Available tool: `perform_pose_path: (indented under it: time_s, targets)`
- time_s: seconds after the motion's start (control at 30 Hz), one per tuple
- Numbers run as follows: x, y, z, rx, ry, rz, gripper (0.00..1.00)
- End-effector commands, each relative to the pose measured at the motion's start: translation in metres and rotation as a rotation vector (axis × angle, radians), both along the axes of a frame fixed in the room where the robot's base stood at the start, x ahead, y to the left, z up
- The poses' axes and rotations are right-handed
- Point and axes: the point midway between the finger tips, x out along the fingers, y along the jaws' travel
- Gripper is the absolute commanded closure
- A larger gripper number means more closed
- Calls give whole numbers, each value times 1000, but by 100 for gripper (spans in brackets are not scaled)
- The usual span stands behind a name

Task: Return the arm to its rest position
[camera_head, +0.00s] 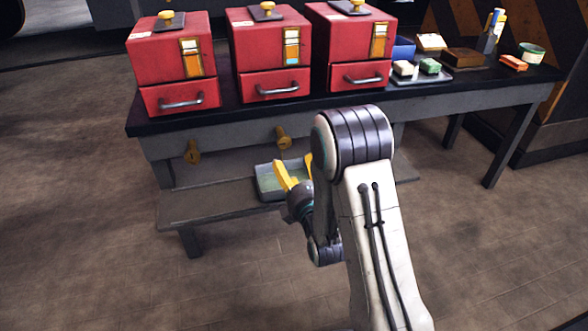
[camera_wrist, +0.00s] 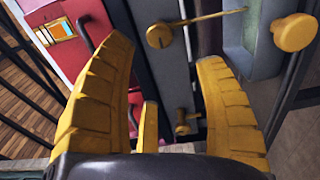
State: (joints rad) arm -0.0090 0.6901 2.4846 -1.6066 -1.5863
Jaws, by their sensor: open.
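My gripper (camera_head: 295,170) is in front of the workbench, over the lower shelf, with its yellow fingers pointing up toward the bench front. In the wrist view my gripper (camera_wrist: 166,52) has its two yellow fingers wide apart with nothing held between them. My white arm stands in the middle of the head view, bent at a dark ribbed elbow and hiding part of the bench front.
Three red boxes (camera_head: 171,58) with drawers stand on the dark bench (camera_head: 480,87). Brass knobs (camera_head: 283,137) stick out from its front. A grey tray (camera_head: 267,186) sits on the lower shelf (camera_head: 215,203). Small items lie at the bench's right. The near floor (camera_head: 90,260) is clear.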

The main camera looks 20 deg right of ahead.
Motion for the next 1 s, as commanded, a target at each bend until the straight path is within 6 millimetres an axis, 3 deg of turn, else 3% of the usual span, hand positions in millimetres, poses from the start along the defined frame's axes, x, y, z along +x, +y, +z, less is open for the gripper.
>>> perform_pose_path:
  time_s: [0.23, 0.37, 0.67, 1.0]
  targets:
    - [0, 0, 3, 5, 3, 0, 35]
    - [1, 0, 22, 43, 31, -1, 35]
    - [-9, -1, 113, 301, 235, -38, 35]
    - [-56, -3, 217, 641, 503, -174, 35]
